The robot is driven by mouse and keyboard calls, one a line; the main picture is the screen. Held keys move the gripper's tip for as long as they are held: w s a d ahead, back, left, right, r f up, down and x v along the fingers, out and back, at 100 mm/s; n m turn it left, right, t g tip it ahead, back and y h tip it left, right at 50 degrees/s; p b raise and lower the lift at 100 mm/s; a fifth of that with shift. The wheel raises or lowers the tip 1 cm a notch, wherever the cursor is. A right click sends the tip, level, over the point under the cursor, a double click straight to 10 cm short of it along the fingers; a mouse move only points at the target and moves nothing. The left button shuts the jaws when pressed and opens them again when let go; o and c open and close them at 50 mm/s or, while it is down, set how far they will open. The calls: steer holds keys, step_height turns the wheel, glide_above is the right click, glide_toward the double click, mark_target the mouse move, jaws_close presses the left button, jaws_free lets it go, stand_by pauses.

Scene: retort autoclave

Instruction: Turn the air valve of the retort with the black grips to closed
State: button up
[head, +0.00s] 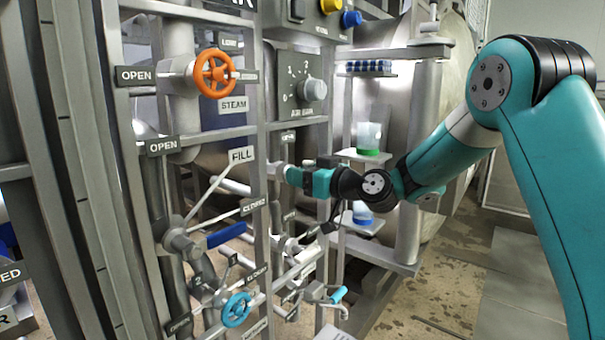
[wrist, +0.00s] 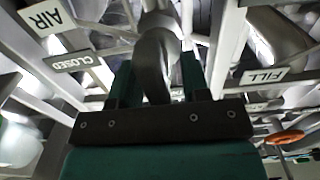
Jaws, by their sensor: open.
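In the wrist view, my gripper (wrist: 157,66) is open, with its two teal fingers on either side of a rounded grey metal part (wrist: 156,45). I cannot tell whether they touch it. An AIR label (wrist: 47,18) and a CLOSED label (wrist: 77,62) stand left of the fingers. In the head view, my gripper (head: 284,173) reaches left to the grey rack post, right of the FILL label (head: 242,155). The air valve's handle and its black grips cannot be made out; my gripper and the post hide this spot.
An orange handwheel (head: 212,73) by the STEAM label and a blue handwheel (head: 236,310) stand left of my gripper. A dial panel (head: 292,75) is above it. Shelves with a green-based beaker (head: 369,138) are behind my wrist. Floor is free at the lower right.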

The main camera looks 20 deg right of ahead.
steer(key=shift+c, duration=0.2)
jaws_close()
steer(key=shift+m, duration=0.3)
steer(key=shift+w+d+f+m+p, duration=0.15)
steer(key=shift+m+p, duration=1.05)
steer(key=shift+m, duration=1.65)
steer(key=shift+d+f+m+p, duration=0.1)
steer(key=shift+m+p, duration=1.15)
steer(key=shift+m, duration=1.65)
steer(key=shift+w+d+f+m+p, duration=0.15)
steer(key=shift+m+p, duration=1.05)
steer(key=shift+m, duration=1.65)
